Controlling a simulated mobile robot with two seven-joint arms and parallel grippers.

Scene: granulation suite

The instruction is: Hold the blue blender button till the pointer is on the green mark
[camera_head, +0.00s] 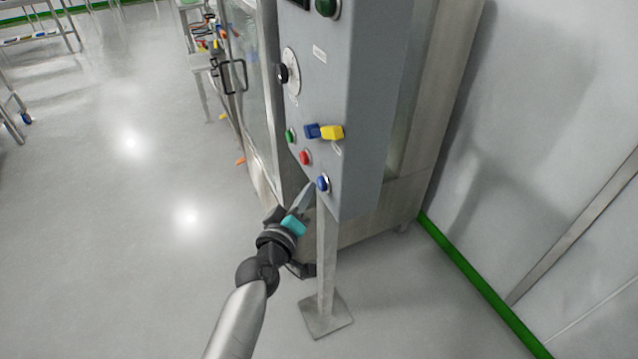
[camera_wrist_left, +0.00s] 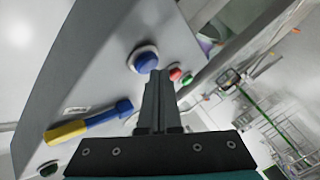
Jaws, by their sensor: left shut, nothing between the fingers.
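The blue button (camera_head: 323,184) is low on the front of a grey control panel (camera_head: 355,100) that stands on a post. It also shows in the left wrist view (camera_wrist_left: 144,60), just beyond my fingertips. My left gripper (camera_head: 309,186) is shut and empty, with its tips close to the blue button; I cannot tell whether they touch it. A round white dial (camera_head: 291,72) with a black knob sits higher on the panel, seen at a steep angle. I cannot make out a pointer or a green mark on it. My right gripper is not in view.
A red button (camera_head: 305,157), a green button (camera_head: 290,136) and a blue-and-yellow handle (camera_head: 331,132) are above the blue button. A glass-doored cabinet (camera_head: 250,100) stands behind the panel. The wall is at the right; open floor (camera_head: 100,220) lies to the left.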

